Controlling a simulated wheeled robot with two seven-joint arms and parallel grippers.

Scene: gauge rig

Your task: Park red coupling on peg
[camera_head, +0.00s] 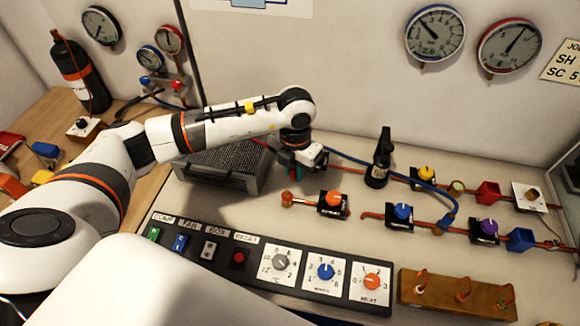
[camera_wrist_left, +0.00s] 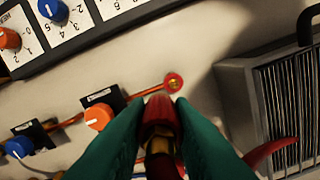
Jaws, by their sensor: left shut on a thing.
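My left gripper (camera_head: 304,168) is above the bench, near the middle of the head view. Its green fingers, clear in the left wrist view (camera_wrist_left: 160,125), are shut on the red coupling (camera_wrist_left: 160,110), which has a brass part below the red. The coupling is mostly hidden by the fingers in the head view. Just ahead of its tip in the wrist view is a round red and brass pipe end (camera_wrist_left: 173,83); I cannot tell whether they touch. The same pipe end (camera_head: 287,199) shows in the head view. I cannot tell which fitting is the peg. My right gripper is not in view.
A control panel (camera_head: 272,262) and a wooden block with hooked fittings (camera_head: 450,293) lie at the front. Valves line the pipes, with a red cup (camera_head: 488,192) and blue cup (camera_head: 520,240) at right. A blue hose (camera_head: 385,172) crosses the bench.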

